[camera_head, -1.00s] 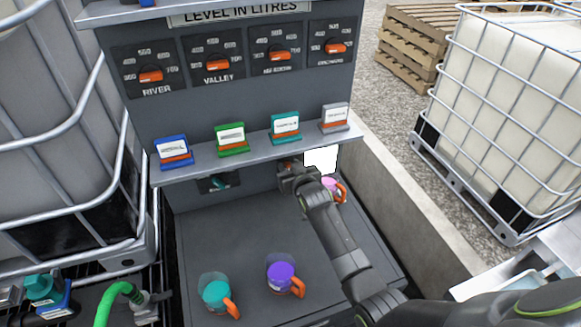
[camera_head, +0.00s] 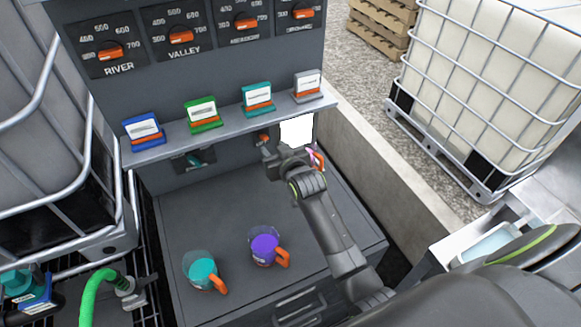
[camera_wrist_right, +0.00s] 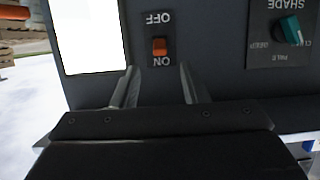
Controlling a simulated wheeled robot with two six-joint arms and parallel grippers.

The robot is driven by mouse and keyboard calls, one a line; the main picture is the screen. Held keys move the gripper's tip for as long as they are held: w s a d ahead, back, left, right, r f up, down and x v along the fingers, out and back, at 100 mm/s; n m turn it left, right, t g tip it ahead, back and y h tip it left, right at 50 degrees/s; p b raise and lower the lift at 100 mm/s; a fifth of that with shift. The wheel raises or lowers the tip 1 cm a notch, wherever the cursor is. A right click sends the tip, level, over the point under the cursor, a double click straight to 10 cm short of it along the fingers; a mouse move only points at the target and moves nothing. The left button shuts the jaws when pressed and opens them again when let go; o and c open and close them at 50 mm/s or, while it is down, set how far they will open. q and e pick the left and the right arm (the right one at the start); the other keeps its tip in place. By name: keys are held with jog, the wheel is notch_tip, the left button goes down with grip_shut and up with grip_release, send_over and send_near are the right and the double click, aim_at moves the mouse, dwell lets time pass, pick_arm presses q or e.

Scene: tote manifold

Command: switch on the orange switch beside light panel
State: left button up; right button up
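The orange switch (camera_head: 263,138) is on the grey upright panel, left of the white light panel (camera_head: 297,131). In the right wrist view the orange switch (camera_wrist_right: 159,47) appears upside down between OFF and ON labels, nearer the ON label; I cannot tell its setting. The white light panel (camera_wrist_right: 88,35) is beside it there. My right gripper (camera_wrist_right: 158,84) is open and empty, its two fingers apart on either side of the switch's line, seemingly short of it. In the head view my right gripper (camera_head: 283,156) is just below the switch and light panel. My left gripper is not in view.
A teal knob (camera_head: 195,160) marked SHADE is left of the switch. A shelf (camera_head: 232,120) with several coloured cards juts out above. A pink cup (camera_head: 316,158) stands partly hidden behind my right gripper. Teal (camera_head: 202,270) and purple (camera_head: 264,248) cups stand on the lower surface.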

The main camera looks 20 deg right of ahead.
jog(key=b+v, duration=0.1)
jog(key=v, duration=0.9)
dwell(0.3)
jog(key=s+d+f+g+h, duration=0.1)
jog(key=s+d+f+g, duration=0.25)
jog(key=s, duration=0.65)
jog(key=s+d+f+m+g+h, duration=0.1)
jog(key=s+d+f+g, duration=0.25)
jog(key=s, duration=0.65)
jog(key=s+d+f+g, duration=0.3)
jog(key=s+g, duration=0.1)
jog(key=s, duration=0.6)
notch_tip(320, 180, down, 27)
jog(key=d+g+b, duration=0.1)
jog(key=b, duration=0.2)
jog(key=s+a+f+g+b, duration=0.1)
jog(key=s+f+b, duration=0.1)
jog(key=s+f, duration=1.3)
notch_tip(320, 180, down, 4)
jog(key=shift+r, duration=0.2)
